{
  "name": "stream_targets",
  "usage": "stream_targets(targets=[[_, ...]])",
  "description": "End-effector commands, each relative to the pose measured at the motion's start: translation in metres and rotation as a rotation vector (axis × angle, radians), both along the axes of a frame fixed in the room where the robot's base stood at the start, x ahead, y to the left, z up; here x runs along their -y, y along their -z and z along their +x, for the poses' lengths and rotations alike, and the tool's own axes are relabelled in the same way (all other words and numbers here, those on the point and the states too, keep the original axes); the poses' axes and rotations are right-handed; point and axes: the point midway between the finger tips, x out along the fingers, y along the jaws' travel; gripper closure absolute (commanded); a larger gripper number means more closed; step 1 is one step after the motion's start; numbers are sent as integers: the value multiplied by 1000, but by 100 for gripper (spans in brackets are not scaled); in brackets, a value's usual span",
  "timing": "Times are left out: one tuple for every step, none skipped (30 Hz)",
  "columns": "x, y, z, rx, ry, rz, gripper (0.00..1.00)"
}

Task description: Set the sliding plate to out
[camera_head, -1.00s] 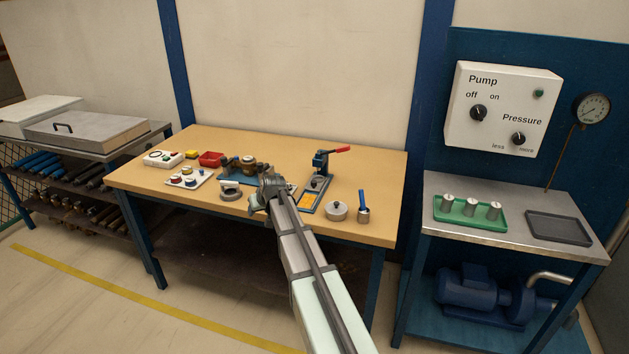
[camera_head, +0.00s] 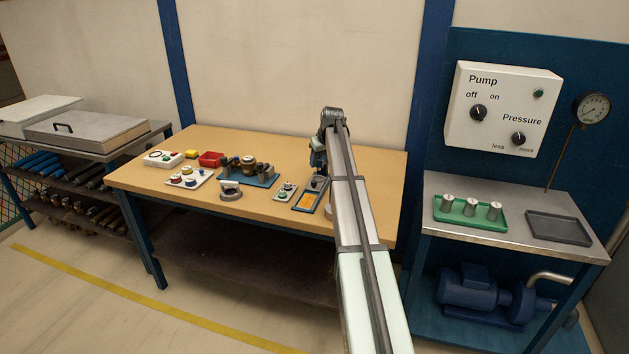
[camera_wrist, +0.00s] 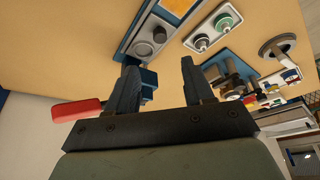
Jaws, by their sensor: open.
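The press device (camera_head: 310,196) has a blue-edged grey base, with an orange panel (camera_head: 307,201) at its front end. My arm hides much of its upright part and its red lever in the head view. In the wrist view the base (camera_wrist: 130,42) bears a round grey piece (camera_wrist: 143,50), and the orange panel (camera_wrist: 176,7) is at the top edge. The red lever (camera_wrist: 78,110) is at the left. I cannot tell which part is the sliding plate. My gripper (camera_wrist: 158,68) is open and empty, with its fingers near the device's blue upright part.
A small box with two buttons (camera_head: 285,192) sits left of the device. The table front (camera_head: 205,205) is clear.

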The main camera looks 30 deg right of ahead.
Motion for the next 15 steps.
stream_targets(targets=[[0,9,4,-2,0,1,48],[0,14,6,-2,0,1,48],[0,20,9,-1,0,1,48],[0,25,11,-1,0,1,48],[0,30,13,-2,0,1,48],[0,37,15,-2,1,1,48],[0,42,18,-1,1,1,48],[0,46,20,0,0,1,48],[0,53,23,-1,0,1,48],[0,58,25,-1,0,1,48],[-1,63,27,-1,0,1,48],[0,69,29,-1,0,1,48],[0,73,31,0,0,1,48],[-1,77,33,0,0,1,48],[-1,82,35,0,0,1,48]])
